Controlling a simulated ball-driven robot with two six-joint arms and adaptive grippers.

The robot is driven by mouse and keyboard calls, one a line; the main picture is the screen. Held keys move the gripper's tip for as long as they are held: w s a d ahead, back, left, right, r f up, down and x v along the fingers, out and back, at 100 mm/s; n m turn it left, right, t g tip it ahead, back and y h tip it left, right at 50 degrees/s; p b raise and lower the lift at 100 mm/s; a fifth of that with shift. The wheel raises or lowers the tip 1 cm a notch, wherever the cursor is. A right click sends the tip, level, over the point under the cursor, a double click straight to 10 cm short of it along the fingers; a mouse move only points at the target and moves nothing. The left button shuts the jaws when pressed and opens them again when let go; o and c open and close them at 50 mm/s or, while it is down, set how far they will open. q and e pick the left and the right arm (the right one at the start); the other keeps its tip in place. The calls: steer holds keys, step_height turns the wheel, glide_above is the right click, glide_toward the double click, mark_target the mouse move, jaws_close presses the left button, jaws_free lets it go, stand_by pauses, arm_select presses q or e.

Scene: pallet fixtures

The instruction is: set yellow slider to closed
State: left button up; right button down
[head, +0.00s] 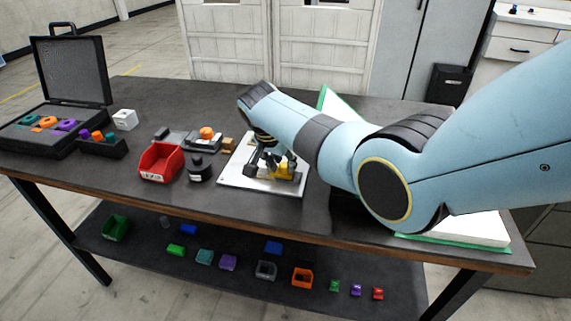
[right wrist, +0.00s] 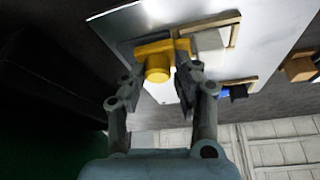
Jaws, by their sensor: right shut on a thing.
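The yellow slider (head: 285,174) sits on a white plate (head: 237,180) lying on the workbench. In the right wrist view it is a yellow bar with a round knob (right wrist: 158,68), beside a pale block (right wrist: 209,46) edged by a wooden strip. My right gripper (head: 269,168) is down at the plate. Its fingers (right wrist: 157,82) stand on either side of the knob, shut on the yellow slider. The gripper hides part of the slider and its track in the head view. My left gripper is not in view.
A red bin (head: 160,163), a dark bottle (head: 200,168) and a grey fixture with an orange knob (head: 207,133) stand left of the plate. An open black case (head: 72,70) is at the far left. A blue part (right wrist: 236,93) is also on the plate. My right arm covers the bench's right side.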

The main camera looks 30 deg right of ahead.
steer(key=c, duration=1.1)
jaws_free()
steer(key=shift+a, duration=0.1)
steer(key=shift+o, duration=0.2)
